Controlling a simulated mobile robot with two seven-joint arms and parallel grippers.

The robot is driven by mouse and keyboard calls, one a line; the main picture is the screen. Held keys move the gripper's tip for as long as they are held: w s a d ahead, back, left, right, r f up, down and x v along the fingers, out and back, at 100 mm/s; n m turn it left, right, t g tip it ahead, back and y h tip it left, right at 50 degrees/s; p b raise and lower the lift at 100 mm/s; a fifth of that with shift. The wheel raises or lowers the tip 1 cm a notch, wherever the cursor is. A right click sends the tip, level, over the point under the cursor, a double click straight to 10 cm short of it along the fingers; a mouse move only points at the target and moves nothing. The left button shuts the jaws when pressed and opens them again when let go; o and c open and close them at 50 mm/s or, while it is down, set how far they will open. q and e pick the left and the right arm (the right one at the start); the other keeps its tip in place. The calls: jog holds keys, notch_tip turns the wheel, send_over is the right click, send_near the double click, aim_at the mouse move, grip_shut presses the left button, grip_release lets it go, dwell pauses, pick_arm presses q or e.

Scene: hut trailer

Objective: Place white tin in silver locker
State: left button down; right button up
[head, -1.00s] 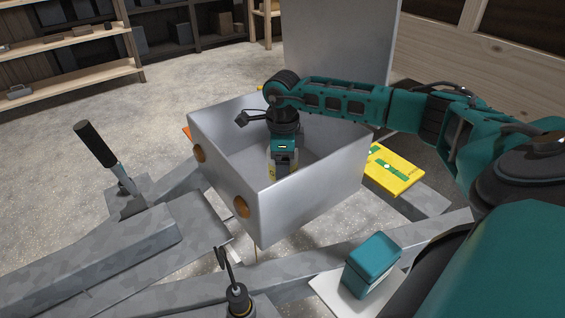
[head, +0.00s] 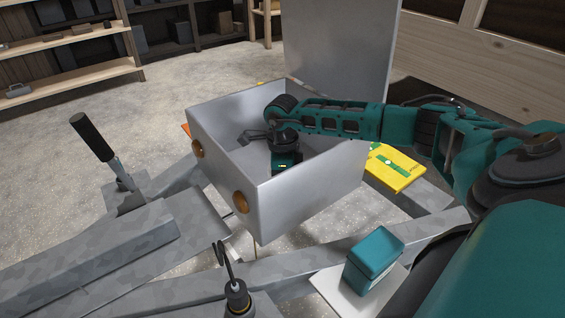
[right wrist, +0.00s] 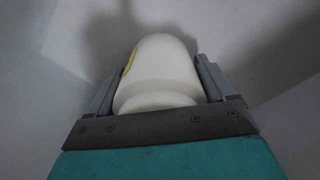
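The silver locker (head: 300,212) is an open metal box with its lid (head: 345,50) raised at the back and round orange-brown discs on its front. My right gripper (head: 285,165) reaches down inside it, its fingers hidden behind the front wall in the head view. In the right wrist view, the white tin (right wrist: 160,70), rounded with a yellow mark on its left, sits between the two fingers of my right gripper (right wrist: 163,68), which appear closed on its sides. Grey locker walls surround it. Whether the tin touches the floor cannot be told. My left gripper is not in view.
A yellow-green case (head: 397,168) lies right of the locker. A teal box (head: 374,255) stands on a white plate at the front right. A black-handled lever (head: 92,137) rises from the grey trailer frame (head: 90,250) at left. Shelves (head: 70,70) stand at the back left.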

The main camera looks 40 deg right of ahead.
jog(key=shift+o, duration=1.4)
jog(key=shift+r, duration=0.1)
notch_tip(320, 180, up, 12)
jog(key=p, duration=0.3)
jog(key=shift+r, duration=0.1)
jog(key=shift+r, duration=0.1)
